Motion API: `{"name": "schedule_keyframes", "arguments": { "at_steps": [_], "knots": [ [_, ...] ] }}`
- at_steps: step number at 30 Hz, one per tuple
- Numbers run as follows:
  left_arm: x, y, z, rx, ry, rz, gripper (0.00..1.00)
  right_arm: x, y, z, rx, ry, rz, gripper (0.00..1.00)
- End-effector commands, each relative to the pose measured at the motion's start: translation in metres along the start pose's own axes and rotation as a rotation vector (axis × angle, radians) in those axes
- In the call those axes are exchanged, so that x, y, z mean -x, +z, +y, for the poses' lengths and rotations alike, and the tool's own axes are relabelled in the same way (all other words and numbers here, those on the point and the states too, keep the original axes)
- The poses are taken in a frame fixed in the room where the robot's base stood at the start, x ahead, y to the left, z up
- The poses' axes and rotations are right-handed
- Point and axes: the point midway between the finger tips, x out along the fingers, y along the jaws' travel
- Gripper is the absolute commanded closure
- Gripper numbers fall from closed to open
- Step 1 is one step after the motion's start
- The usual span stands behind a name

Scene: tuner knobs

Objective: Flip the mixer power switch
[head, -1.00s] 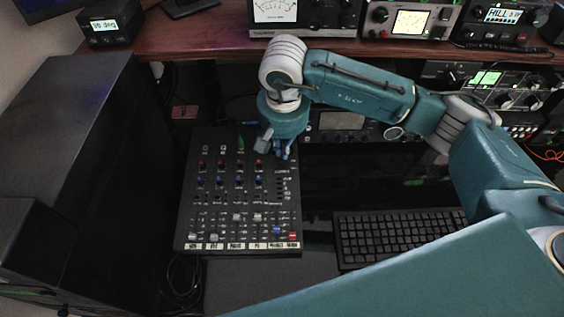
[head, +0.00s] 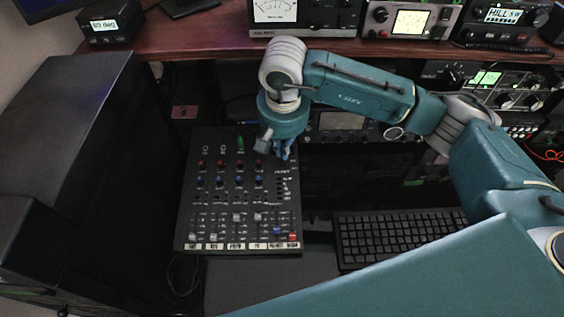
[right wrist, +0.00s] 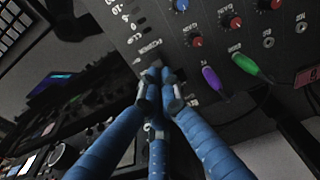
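The black mixer (head: 227,225) lies on the desk in the head view, with rows of red and blue knobs and faders. My right gripper (head: 283,155) is at its upper right corner. In the right wrist view, the blue fingers of the right gripper (right wrist: 157,76) are drawn together, with their tips at the mixer's panel (right wrist: 185,70) near its edge. The power switch cannot be made out; the fingertips cover that spot. I cannot tell whether the tips touch the panel. My left gripper is out of view.
A black keyboard (head: 400,236) lies right of the mixer. A purple plug (right wrist: 212,79) and a green plug (right wrist: 246,65) stick out of the panel near the fingers. A wooden shelf (head: 205,38) with radios runs behind. A large black box (head: 65,115) stands left.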

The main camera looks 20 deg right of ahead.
Motion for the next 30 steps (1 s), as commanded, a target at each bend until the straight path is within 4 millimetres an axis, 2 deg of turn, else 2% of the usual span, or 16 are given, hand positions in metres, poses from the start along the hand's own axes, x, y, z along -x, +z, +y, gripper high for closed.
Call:
{"name": "schedule_keyframes", "arguments": {
  "at_steps": [30],
  "knots": [
    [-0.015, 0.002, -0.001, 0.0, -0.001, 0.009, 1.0, -0.017, 0.003, 0.0, 0.0, 0.0, 0.0, 1.0]
  ]
}}
